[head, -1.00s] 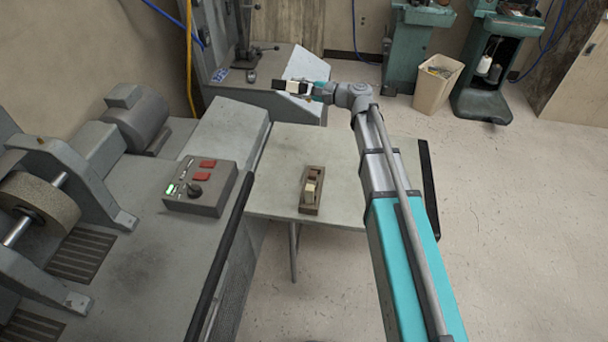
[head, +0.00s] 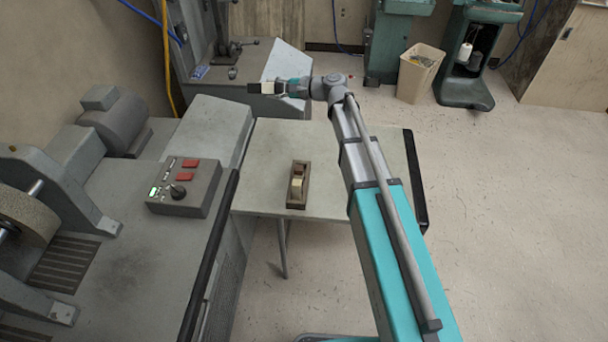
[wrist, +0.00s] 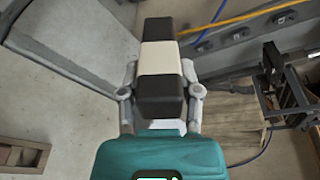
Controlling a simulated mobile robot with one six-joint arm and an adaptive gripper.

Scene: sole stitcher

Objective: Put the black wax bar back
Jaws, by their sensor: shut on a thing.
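My gripper (head: 277,88) is shut on a dark bar with a white band around its middle, taken to be the black wax bar (head: 254,88). In the wrist view the bar (wrist: 160,29) lies between the two fingers of my gripper (wrist: 160,78), with both black ends showing. It is held out in the air past the far edge of the small table, in front of the grey machine base. A small wooden holder (head: 297,203) sits on the table, with a pale block and something brown in it. Part of a wooden holder (wrist: 22,155) also shows at lower left of the wrist view.
The small grey table (head: 265,150) is otherwise clear. A machine bench with a control box (head: 183,187) stands at left. A grey machine (head: 240,90) stands behind the table, and a waste bin (head: 417,75) is at the back. The floor at right is open.

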